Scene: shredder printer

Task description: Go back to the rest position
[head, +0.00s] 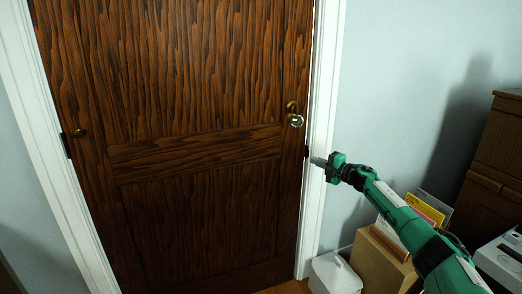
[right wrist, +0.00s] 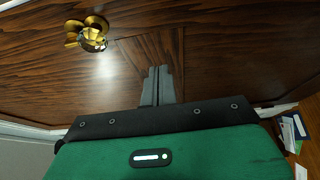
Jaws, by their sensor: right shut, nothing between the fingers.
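My right gripper (head: 315,161) is in front of the right edge of the brown wooden door (head: 200,150), below the doorknob (head: 296,120). Its grey fingers (right wrist: 157,85) are together and hold nothing in the right wrist view. The brass doorknob (right wrist: 92,38) shows there at the upper left, apart from the fingers. The green right arm reaches in from the lower right in the head view. My left gripper is not in view.
A box (head: 380,264) with papers and folders (head: 428,208) stands under my right arm. A white bin (head: 335,274) is beside the door frame. A brown cabinet (head: 495,150) and a white machine (head: 502,258) are at the right.

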